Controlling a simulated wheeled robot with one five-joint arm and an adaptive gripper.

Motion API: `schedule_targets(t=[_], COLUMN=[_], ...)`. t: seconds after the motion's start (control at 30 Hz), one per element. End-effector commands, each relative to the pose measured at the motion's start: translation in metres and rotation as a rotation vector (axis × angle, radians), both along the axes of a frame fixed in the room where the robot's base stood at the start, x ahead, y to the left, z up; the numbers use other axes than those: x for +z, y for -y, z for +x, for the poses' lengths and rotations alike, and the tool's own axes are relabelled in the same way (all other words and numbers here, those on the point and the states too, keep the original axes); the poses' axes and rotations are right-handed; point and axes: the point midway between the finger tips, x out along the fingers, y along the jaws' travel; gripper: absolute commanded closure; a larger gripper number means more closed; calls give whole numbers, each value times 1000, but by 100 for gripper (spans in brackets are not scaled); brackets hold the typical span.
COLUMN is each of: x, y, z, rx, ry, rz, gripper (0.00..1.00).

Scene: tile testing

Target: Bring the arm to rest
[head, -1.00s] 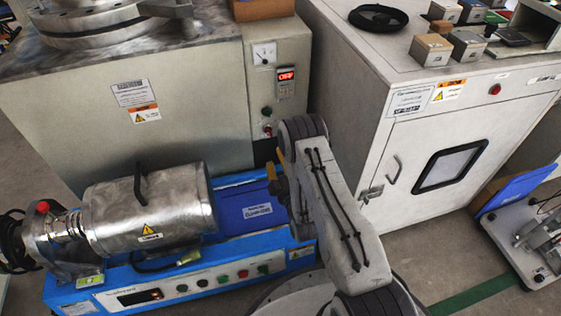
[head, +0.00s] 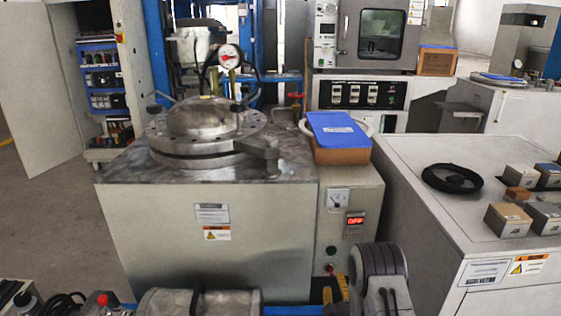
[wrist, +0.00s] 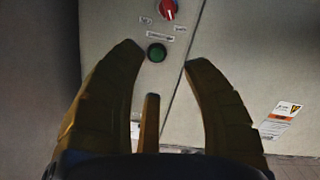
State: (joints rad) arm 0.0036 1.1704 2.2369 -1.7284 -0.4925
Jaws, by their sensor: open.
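My arm (head: 378,275) rises at the bottom edge of the head view, in front of the grey machine with the lit display. Only its upper part shows there; the rest is cut off by the frame. In the wrist view my gripper (wrist: 160,57) is open, with its yellow-brown fingers spread apart and nothing between them. Behind the fingertips are a green button (wrist: 156,52) and a red knob (wrist: 168,9) on a pale panel. I cannot tell how far the fingers are from the panel.
A grey machine (head: 150,240) with a round metal lid (head: 205,130) stands ahead. A white cabinet (head: 430,200) bearing small boxes and a black ring (head: 452,178) stands to the right. A blue bench device with a metal cylinder (head: 200,302) lies at the bottom. Open floor (head: 50,220) shows at the left.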

Motion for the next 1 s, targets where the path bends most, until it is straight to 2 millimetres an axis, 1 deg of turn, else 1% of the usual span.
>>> schedule_targets(t=[0.03,0.13,0.23,0.27,0.3,0.37,0.4,0.47,0.5,0.57,0.6,0.67,0.7,0.77,0.8,0.87,0.9,0.97,1.0], x=[44,94,142,156,176,204,224,252,271,299,318,345,363,390,408,433,450,474,489], y=[0,0,0,0,0,0,0,0,0,0,0,0,-1,-1,-1,-1,-1,-1,-1], z=[7,15,15,14,12,6,1,-8,-15,-28,-37,-53,-64,-83,-97,-119,-134,-158,-174], rx=[-2,-8,-17,-21,-25,-34,-40,-49,-57,-69,-78,-90,-100,-115,-126,-143,-154,-173,-186], ry=[-24,-104,-190,-215,-247,-299,-332,-382,-415,-466,-499,-548,-583,-631,-665,-714,-747,-795,-828], rz=[14,49,84,96,109,129,143,162,175,194,208,225,239,256,268,285,296,312,322], gripper=[56,56,56,56,56,56,56,56,56,56,56,56,56,56,56,56,56,56,56])
